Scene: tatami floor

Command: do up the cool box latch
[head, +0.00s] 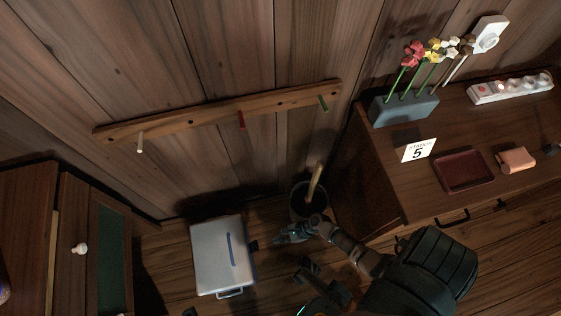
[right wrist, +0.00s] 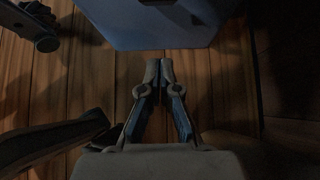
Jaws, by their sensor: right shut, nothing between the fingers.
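The cool box (head: 209,262) stands on the floor at lower middle in the head view, its pale lid down with a blue strip along it. A small dark piece, apparently the latch (head: 254,246), sticks out from its right side. My right gripper (head: 277,240) is shut and empty, just right of that piece, with a small gap. In the right wrist view the shut fingertips (right wrist: 159,64) point at the box's bluish side (right wrist: 160,32), close below its edge. A dark part shows at the top of that side. Whether the latch is fastened is not clear. I cannot make out my left gripper.
A dark bin (head: 309,205) with a wooden handle stands behind my right forearm. A dresser (head: 480,130) with a flower block, tray and power strip is at right. A cabinet (head: 75,215) is at left. A peg rail (head: 215,116) crosses the wall.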

